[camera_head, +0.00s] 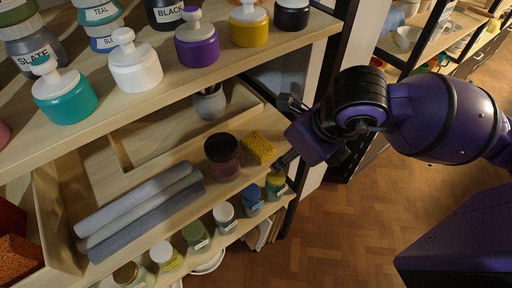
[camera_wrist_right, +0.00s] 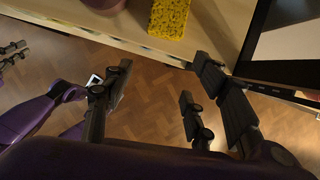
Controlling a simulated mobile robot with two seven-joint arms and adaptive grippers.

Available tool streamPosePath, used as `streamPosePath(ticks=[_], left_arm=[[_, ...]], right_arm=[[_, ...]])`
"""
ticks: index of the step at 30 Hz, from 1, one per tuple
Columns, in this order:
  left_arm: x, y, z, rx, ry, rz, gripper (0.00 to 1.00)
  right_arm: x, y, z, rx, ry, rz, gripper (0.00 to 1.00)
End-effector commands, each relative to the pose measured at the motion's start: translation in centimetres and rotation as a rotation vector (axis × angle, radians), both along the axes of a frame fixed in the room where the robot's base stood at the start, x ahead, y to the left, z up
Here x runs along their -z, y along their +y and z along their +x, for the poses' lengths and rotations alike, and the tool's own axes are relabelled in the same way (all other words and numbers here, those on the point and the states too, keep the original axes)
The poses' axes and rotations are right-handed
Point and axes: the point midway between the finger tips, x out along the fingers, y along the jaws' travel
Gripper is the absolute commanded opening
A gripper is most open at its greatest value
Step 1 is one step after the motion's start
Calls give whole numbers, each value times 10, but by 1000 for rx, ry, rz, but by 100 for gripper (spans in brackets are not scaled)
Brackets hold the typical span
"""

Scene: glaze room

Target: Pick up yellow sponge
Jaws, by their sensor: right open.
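The yellow sponge (camera_head: 259,147) lies on the middle shelf near its right end, just right of a dark red jar (camera_head: 222,157). It also shows at the top of the right wrist view (camera_wrist_right: 168,18), cut off by the frame edge. My right gripper (camera_head: 286,133) is at the shelf's right end, close beside the sponge and apart from it. In the right wrist view its fingers (camera_wrist_right: 155,85) are spread, with only floor between them. What looks like part of my left gripper (camera_wrist_right: 12,54) shows small at the left edge of that view; its opening is unclear.
Grey rolls (camera_head: 140,212) lie left on the middle shelf (camera_head: 212,196). A grey vase (camera_head: 209,102) stands behind the sponge. Small jars, such as a blue one (camera_head: 252,198), line the shelf below. Glaze jars fill the shelf above. Open floor lies right.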

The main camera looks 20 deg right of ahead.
Motion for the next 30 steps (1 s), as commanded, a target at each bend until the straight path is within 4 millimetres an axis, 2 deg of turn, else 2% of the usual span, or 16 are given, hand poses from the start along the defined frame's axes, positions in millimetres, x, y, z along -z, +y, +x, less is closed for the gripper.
streamPosePath(ticks=[4,9,17,20,24,30], left_arm=[[13,-2,-4,-1,12,-2,0],[39,-6,-10,6,35,-3,0],[72,-9,-17,18,63,0,0],[62,-9,-6,21,44,3,0],[55,-9,-1,20,31,1,0],[55,-8,-3,18,34,1,0]], right_arm=[[4,11,20,-2,1,3,52],[11,14,28,-6,13,1,52],[6,19,39,-3,1,2,52],[-3,29,55,-1,-1,10,52],[-4,37,74,-1,-2,7,52],[1,42,84,-1,-1,4,52]])
